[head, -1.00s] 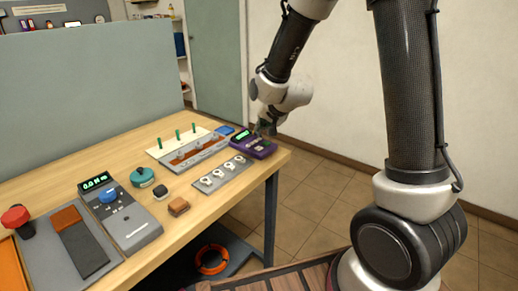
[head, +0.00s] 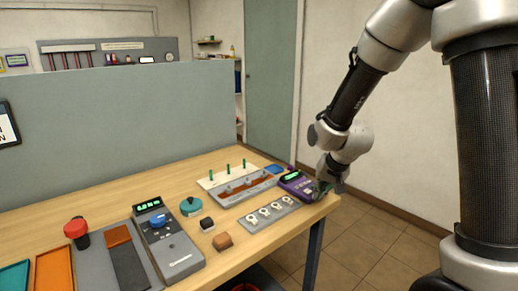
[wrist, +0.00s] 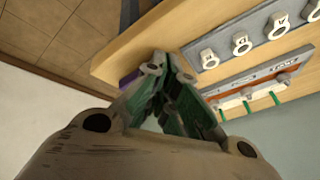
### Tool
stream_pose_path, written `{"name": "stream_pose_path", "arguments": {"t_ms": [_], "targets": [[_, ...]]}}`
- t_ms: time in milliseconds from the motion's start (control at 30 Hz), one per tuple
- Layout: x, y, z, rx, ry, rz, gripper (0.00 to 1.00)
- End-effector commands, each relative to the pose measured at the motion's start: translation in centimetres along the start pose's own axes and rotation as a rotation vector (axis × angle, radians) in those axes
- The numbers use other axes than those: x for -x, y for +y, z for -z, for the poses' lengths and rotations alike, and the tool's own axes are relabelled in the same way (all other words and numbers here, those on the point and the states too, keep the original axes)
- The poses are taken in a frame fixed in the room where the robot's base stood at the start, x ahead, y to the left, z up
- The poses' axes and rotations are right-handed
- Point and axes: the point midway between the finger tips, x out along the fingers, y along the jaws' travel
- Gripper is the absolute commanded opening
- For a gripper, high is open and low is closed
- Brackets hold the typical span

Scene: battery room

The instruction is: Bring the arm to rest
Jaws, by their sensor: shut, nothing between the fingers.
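My gripper (head: 326,187) is at the right end of the wooden table (head: 100,229), beside the purple device with a green display (head: 297,184). In the wrist view its green-padded fingers (wrist: 163,62) come together at the tips with nothing between them. Part of the purple device (wrist: 128,80) shows behind the fingers there. I cannot tell whether the fingers touch it. My arm reaches down to the gripper from the upper right.
A grey strip with several white rings (head: 270,213) and a tray with a brown insert (head: 245,188) lie left of the gripper. A grey meter (head: 172,247) is nearer. A partition (head: 120,130) stands behind the table. Floor right of the table is clear.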

Motion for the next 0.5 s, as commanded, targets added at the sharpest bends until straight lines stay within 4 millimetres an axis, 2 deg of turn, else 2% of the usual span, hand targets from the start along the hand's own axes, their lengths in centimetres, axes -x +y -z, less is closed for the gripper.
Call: {"name": "stream_pose_path", "arguments": {"t_ms": [100, 267, 500], "targets": [[3.8, 2.1, -3.4, 0.132, -0.133, -0.048, 0.0], [10.2, 5.4, -6.7, 0.265, -0.252, -0.089, 0.0], [21.2, 11.0, -11.5, 0.38, -0.3, -0.135, 0.0]]}}
